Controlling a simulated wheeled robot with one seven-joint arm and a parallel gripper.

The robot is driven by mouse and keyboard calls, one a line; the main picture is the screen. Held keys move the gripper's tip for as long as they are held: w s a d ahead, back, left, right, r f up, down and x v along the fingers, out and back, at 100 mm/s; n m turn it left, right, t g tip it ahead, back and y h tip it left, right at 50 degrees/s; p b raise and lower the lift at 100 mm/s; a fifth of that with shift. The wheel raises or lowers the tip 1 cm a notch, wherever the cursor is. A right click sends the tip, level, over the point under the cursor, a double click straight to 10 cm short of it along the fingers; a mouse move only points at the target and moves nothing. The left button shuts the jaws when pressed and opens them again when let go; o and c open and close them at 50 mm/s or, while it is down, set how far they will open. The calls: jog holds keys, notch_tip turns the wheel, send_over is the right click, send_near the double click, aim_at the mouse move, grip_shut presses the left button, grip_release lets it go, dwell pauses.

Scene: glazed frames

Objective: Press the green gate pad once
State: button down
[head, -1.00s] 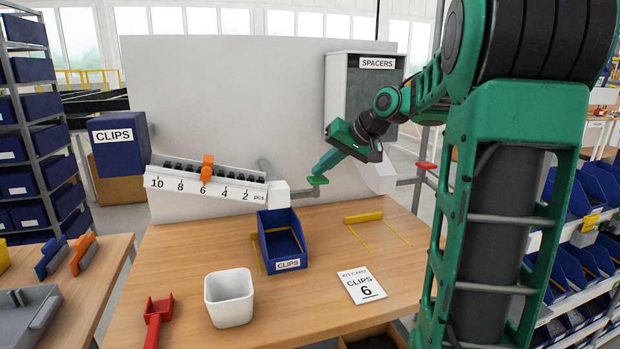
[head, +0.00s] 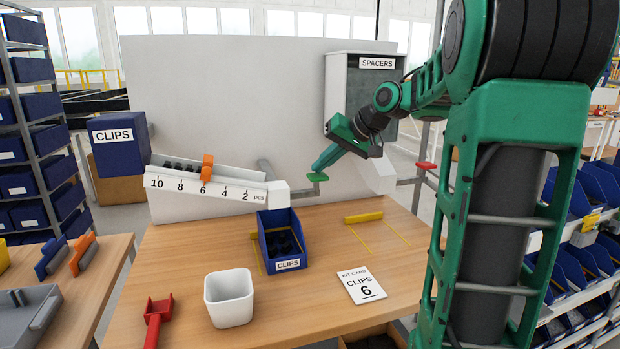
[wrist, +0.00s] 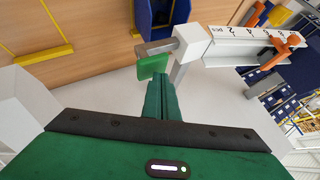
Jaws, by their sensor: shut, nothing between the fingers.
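The green gate pad (head: 317,177) sticks out on a short arm from the white gate block (head: 276,194) at the low end of the clip chute (head: 215,187). My gripper (head: 315,168) is shut and empty, its fingertips at the pad's top; I cannot tell whether they touch. In the wrist view the pad (wrist: 152,66) lies just past the shut fingertips (wrist: 160,80). Dark clips (head: 180,166) sit in the chute above the orange marker (head: 207,168), which is near 6. The blue CLIPS bin (head: 287,261) below the gate holds dark clips (head: 281,243).
A kit card (head: 361,285) reads CLIPS 6. A SPACERS dispenser (head: 362,85) and a red pad (head: 426,165) are to the right. The table's middle is mostly clear.

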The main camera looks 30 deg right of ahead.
aim_at(322, 176)
jog(key=shift+r, duration=0.15)
jog(key=shift+r, duration=2.95)
